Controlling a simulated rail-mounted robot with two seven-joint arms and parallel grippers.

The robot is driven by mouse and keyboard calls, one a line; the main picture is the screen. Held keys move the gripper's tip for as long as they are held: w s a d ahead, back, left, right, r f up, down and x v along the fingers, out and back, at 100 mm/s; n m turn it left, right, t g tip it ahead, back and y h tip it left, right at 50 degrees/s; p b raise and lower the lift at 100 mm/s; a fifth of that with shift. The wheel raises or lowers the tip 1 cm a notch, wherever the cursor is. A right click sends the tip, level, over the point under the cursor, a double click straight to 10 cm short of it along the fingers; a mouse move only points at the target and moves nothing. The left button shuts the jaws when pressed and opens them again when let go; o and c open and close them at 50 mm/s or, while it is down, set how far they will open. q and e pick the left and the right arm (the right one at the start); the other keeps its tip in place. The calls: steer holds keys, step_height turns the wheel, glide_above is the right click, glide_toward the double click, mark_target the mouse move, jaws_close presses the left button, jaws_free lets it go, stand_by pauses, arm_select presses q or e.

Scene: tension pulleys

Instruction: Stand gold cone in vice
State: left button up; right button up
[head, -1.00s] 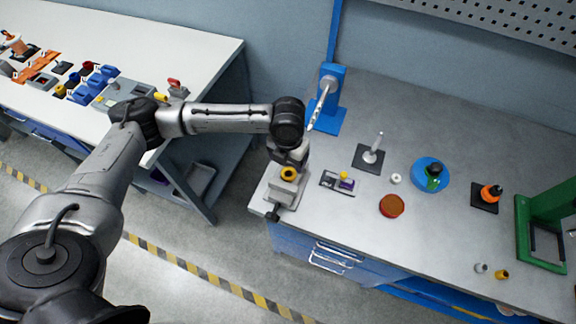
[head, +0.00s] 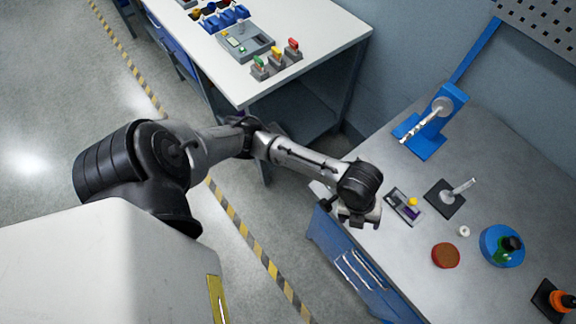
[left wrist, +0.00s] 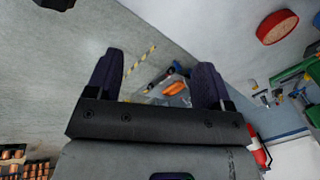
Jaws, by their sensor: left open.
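My left gripper (head: 358,217) is over the left end of the right-hand bench in the head view. In the left wrist view its two dark fingers (left wrist: 156,72) stand wide apart, with nothing held between them. The vice is mostly hidden behind my left wrist and gripper; a dark knob (head: 325,204) that looks like its handle shows at the bench edge. I cannot make out the gold cone for sure. A small yellow piece (head: 412,202) sits on a small grey and purple fixture just right of the gripper. My right gripper is not in view.
A blue stand (head: 430,130) with a slanted spindle is behind the gripper. A grey post on a dark plate (head: 445,198), a white ring (head: 463,231), a red disc (head: 445,255) and a blue disc (head: 493,247) lie to the right. A white bench (head: 315,65) stands across a floor gap.

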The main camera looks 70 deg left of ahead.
arm_select(q)
steer(key=s+a+f+n+t+y, duration=0.1)
steer(key=s+a+f+n, duration=0.1)
steer(key=s+n, duration=0.6)
steer(key=s+a+f+n+y, duration=0.1)
steer(key=s+a+f+n, duration=0.2)
steer(key=s+n, duration=0.6)
steer(key=n, duration=0.6)
steer(key=shift+s+a+f+t, duration=0.15)
steer(key=shift+a+f+t, duration=0.15)
steer(key=shift+a+t, duration=0.1)
steer(key=shift+d, duration=0.1)
